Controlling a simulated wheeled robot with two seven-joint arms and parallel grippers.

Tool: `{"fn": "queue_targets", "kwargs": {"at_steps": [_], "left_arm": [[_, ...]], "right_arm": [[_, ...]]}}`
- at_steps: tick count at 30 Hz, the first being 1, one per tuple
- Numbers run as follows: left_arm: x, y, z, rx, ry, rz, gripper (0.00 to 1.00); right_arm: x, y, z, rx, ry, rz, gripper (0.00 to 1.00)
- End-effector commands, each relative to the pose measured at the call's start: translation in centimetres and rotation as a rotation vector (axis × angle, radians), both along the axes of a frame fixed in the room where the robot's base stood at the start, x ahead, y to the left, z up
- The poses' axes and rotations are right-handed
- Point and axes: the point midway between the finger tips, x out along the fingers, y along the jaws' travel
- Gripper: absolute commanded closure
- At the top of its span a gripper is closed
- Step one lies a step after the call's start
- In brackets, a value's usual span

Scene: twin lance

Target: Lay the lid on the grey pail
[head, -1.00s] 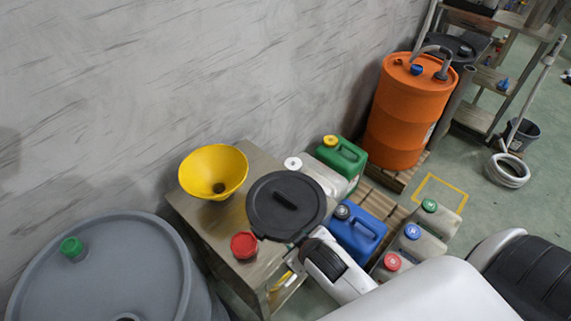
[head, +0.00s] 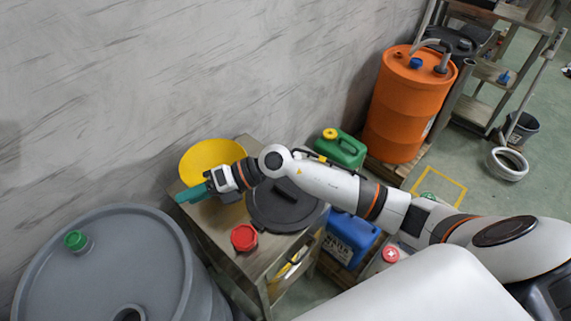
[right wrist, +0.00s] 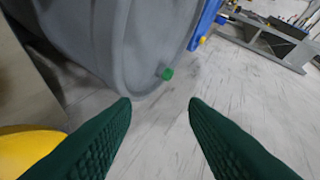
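The black lid (head: 285,213) with a raised bar handle lies flat, handle up, at the right side of the metal table. My right forearm crosses above it and hides its far part. I cannot tell what is under the lid. My right gripper (head: 192,194) is beyond the lid to the left, in front of the yellow funnel. In the right wrist view its green fingers (right wrist: 160,102) are wide apart with nothing between them. No pail is plain on the table; a small dark grey bucket (head: 523,131) stands far off at the back right. My left gripper is not in view.
The yellow funnel (head: 205,157) and a red-capped item (head: 244,237) are on the table (head: 213,237). A big grey drum (head: 100,265) stands left, an orange drum (head: 409,110) behind. Blue (head: 350,240) and green (head: 342,149) canisters crowd the right side.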

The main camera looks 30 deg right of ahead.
Motion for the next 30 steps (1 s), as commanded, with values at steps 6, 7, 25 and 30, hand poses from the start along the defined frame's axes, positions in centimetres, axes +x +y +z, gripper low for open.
{"fn": "queue_targets", "kwargs": {"at_steps": [6, 7, 25, 30], "left_arm": [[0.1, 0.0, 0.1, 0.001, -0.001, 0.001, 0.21], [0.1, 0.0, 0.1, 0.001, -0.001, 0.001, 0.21], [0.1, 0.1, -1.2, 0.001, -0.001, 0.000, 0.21], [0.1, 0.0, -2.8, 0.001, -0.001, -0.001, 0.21]], "right_arm": [[2.3, -11.6, -7.2, -0.722, 0.050, 0.167, 0.60], [2.6, -13.4, -7.6, -0.800, 0.068, 0.171, 0.60], [3.5, -23.7, -9.2, -1.216, 0.210, 0.154, 0.60], [3.5, -23.7, -11.4, -1.214, 0.211, 0.155, 0.60]]}}
